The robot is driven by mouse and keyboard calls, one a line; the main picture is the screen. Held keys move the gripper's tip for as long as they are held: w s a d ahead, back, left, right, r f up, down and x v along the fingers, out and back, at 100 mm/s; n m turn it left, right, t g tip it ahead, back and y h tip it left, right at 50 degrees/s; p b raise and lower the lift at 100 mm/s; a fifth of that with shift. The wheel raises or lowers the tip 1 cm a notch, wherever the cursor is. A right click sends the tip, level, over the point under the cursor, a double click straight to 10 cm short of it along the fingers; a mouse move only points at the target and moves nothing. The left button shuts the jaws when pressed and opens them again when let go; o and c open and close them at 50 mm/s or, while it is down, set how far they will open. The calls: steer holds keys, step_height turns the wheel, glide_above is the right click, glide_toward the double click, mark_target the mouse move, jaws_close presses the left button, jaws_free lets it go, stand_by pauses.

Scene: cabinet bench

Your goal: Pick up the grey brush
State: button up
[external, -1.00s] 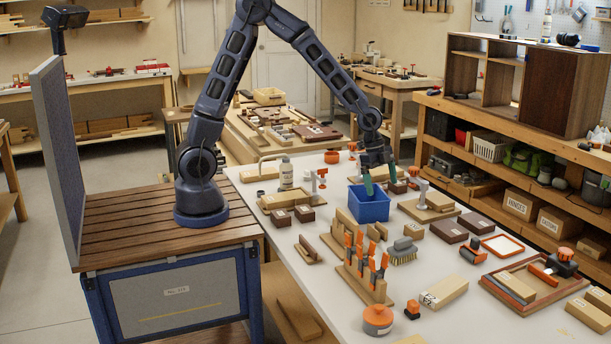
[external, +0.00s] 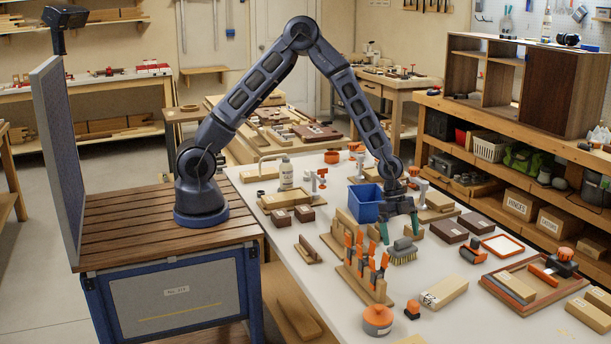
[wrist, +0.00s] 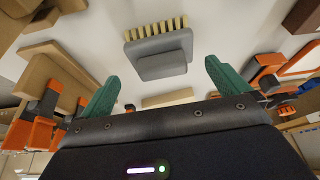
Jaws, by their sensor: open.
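The grey brush (external: 403,250) lies on the white bench top with its pale bristles toward the front in the external view. In the wrist view the grey brush (wrist: 160,58) shows a grey block on its back and a row of tan bristles along its top edge. My gripper (external: 400,232) is just above and behind the brush in the external view. In the wrist view my gripper (wrist: 160,82) has its two green fingers wide apart, with the brush showing between and beyond them. The fingers are empty and do not appear to touch the brush.
A wooden rack with orange-handled clamps (external: 366,265) stands close to the left of the brush. A blue bin (external: 364,205) is behind.

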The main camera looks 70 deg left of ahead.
mark_target(404, 248)
steer(key=shift+x, duration=3.1)
steer(key=shift+w+a, duration=0.15)
steer(key=c, duration=0.9)
